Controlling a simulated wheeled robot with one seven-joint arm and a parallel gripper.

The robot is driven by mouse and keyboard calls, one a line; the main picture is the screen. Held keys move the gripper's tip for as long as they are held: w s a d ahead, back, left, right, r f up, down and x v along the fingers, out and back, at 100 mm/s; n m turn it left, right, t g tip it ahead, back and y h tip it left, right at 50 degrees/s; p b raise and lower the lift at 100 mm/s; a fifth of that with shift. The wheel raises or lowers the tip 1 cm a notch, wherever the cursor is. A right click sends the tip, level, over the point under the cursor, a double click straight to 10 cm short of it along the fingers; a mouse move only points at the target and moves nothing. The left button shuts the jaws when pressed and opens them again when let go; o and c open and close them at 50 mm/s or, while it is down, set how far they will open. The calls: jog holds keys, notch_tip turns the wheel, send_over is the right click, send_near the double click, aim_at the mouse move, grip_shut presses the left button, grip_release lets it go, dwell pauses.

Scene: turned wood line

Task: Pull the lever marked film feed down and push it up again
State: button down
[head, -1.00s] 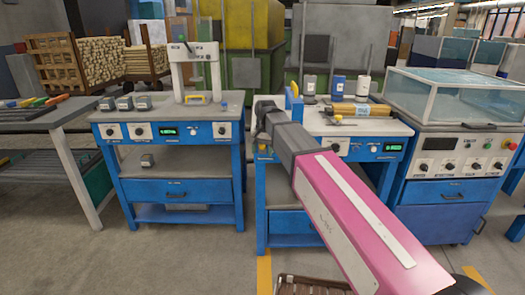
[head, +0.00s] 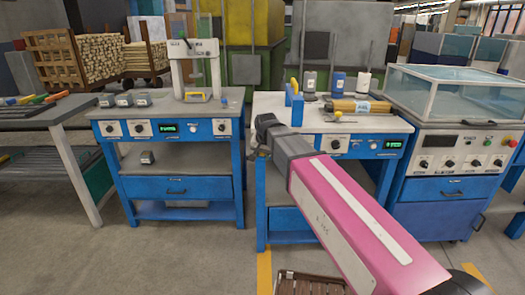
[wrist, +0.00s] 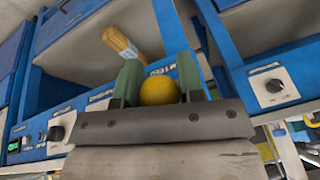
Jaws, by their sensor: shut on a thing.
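My gripper (wrist: 158,82) is shut on a round yellow knob (wrist: 159,92), which sits between the two green finger pads in the wrist view. The knob appears to be the lever's end. My own arm covers part of that bench's front, and the knob does not show clearly there.
A second blue bench (head: 170,188) stands left across a narrow gap. A clear-lidded machine (head: 450,140) stands right.

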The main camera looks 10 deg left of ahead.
notch_tip(320, 180, down, 8)
jog(key=w+t, duration=0.2)
jog(key=shift+w+a+r, duration=0.25)
jog(key=shift+a, duration=0.05)
dwell(0.5)
dwell(0.4)
jog(key=c, duration=0.8)
grip_release()
jog(key=shift+o, duration=0.2)
